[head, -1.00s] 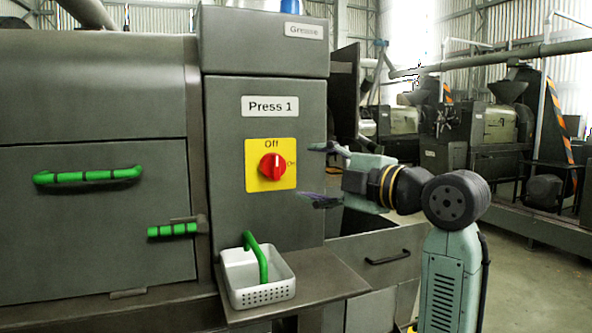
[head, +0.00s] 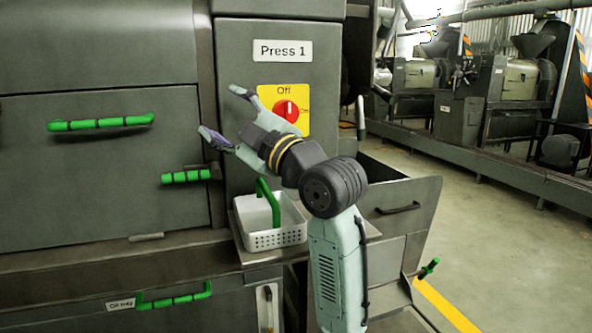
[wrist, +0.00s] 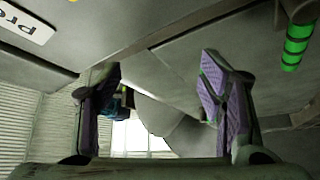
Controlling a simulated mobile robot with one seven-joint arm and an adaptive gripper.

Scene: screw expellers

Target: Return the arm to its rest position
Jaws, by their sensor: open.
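My gripper (head: 222,115) is open and empty in the head view, in front of the press cabinet. Its two fingers point up and to the left, apart from each other. It is left of the red knob (head: 287,110) on the yellow plate, and partly covers the plate's lower left. In the wrist view the two purple-padded fingers (wrist: 160,98) stand wide apart with nothing between them. My arm rises from the bottom of the head view and bends at the dark round joint.
A white basket (head: 270,239) with a green handle sits on a shelf below my gripper. A green-gripped latch (head: 188,176) and a long green door handle (head: 102,123) stick out at left. An open drawer (head: 405,190) is right of my arm. Floor at right is clear.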

